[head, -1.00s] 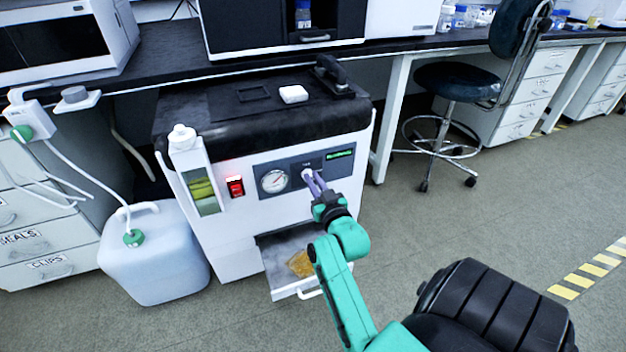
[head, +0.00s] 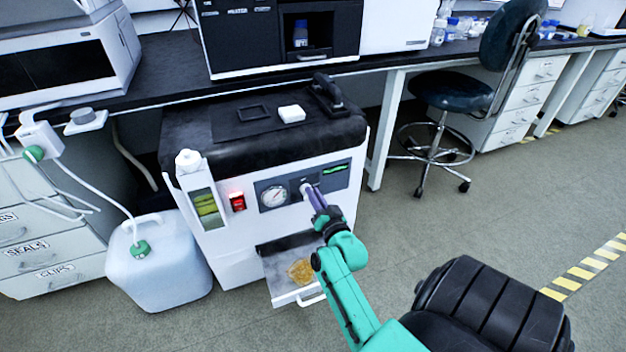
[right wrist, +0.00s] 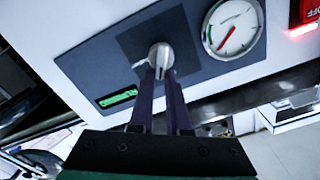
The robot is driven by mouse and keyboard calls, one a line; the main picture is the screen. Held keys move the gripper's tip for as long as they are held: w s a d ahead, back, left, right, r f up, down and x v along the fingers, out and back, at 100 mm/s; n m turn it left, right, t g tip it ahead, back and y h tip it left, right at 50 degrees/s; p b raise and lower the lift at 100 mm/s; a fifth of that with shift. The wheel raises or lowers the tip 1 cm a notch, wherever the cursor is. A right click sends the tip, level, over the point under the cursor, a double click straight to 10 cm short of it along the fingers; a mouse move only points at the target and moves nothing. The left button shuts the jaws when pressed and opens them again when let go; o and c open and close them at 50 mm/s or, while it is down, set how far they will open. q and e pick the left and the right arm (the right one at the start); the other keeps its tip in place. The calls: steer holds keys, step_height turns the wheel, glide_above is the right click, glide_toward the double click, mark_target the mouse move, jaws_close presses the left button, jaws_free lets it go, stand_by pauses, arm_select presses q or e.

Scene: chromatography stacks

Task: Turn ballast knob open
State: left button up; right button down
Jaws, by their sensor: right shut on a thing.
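The ballast knob (right wrist: 161,56) is a small light-grey knob on the dark front panel (right wrist: 97,66) of the white pump unit (head: 222,244). In the right wrist view the fingertips of my right gripper (right wrist: 161,74) are on either side of it, shut on it. In the head view the right gripper (head: 311,193) reaches the panel from the lower right, and its fingers partly hide the knob (head: 305,187). My left gripper is not in view.
A round gauge (head: 274,197) and a lit red switch (head: 237,201) sit left of the knob. A green display (head: 334,169) is to its right. An open drawer (head: 285,297) with yellow material juts out below. A white jug (head: 160,265) stands at left.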

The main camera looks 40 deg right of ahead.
steer(key=shift+d+r+m+p, duration=0.1)
steer(key=shift+r+m+p, duration=0.15)
steer(key=shift+m, duration=0.25)
steer(key=m, duration=0.1)
steer(key=m+p, duration=0.1)
steer(key=m, duration=0.1)
steer(key=f+m+p, duration=0.1)
steer(key=shift+s+d+m, duration=0.1)
steer(key=shift+d+m, duration=0.15)
steer(key=shift+m, duration=0.95)
steer(key=shift+d+f+m+p, duration=0.1)
steer(key=shift+f+m+p, duration=0.2)
steer(key=shift+m, duration=0.9)
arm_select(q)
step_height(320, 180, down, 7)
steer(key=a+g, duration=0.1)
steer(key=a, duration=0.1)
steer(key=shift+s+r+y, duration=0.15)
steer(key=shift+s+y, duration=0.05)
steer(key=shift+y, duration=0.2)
arm_select(e)
steer(key=shift+f+m, duration=0.15)
steer(key=shift+m, duration=1.05)
